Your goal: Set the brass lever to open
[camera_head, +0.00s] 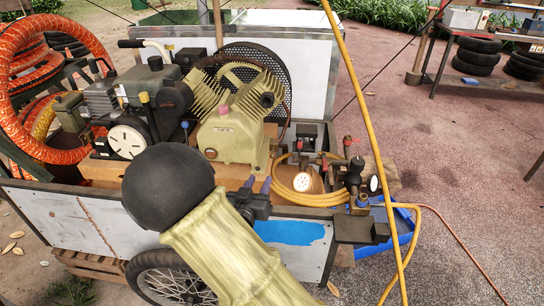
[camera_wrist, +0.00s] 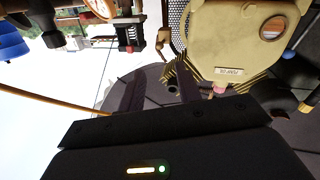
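My gripper (camera_head: 256,184) is over the front edge of the cart, in front of the cream pump body (camera_head: 232,135) and left of the hose and gauges. In the wrist view its two dark fingers (camera_wrist: 158,88) stand apart with nothing visibly between them. The wrist view looks upside down and shows the pump body (camera_wrist: 238,40).
A coiled yellow hose (camera_head: 300,196) surrounds a white gauge (camera_head: 301,182), and a yellow line (camera_head: 372,130) crosses in front of the cart's right end. A black pressure switch with red parts (camera_wrist: 128,36) shows in the wrist view. A wheel (camera_head: 170,280) stands at the front.

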